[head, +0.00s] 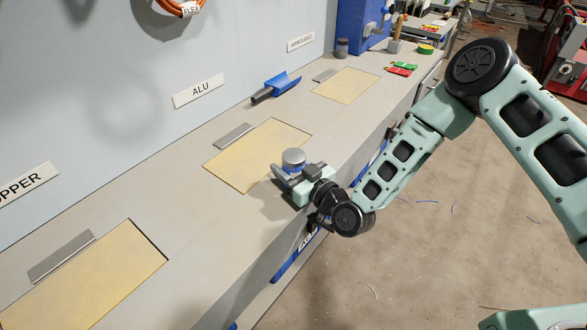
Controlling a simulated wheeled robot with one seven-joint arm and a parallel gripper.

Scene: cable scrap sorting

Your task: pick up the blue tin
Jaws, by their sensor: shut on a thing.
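The blue tin (294,160) has a grey lid on top and stands upright near the front edge of the bench. Only its lid and a strip of its blue side show; my gripper hides the rest. My gripper (291,174) is shut on the tin, with its jaws on either side of the body below the lid. Whether the tin touches the bench cannot be told.
Yellow panels (238,160) lie flush in the grey bench top (185,190). A dark jar (342,47), red and green items (402,68) and a blue machine (362,22) are farther back.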

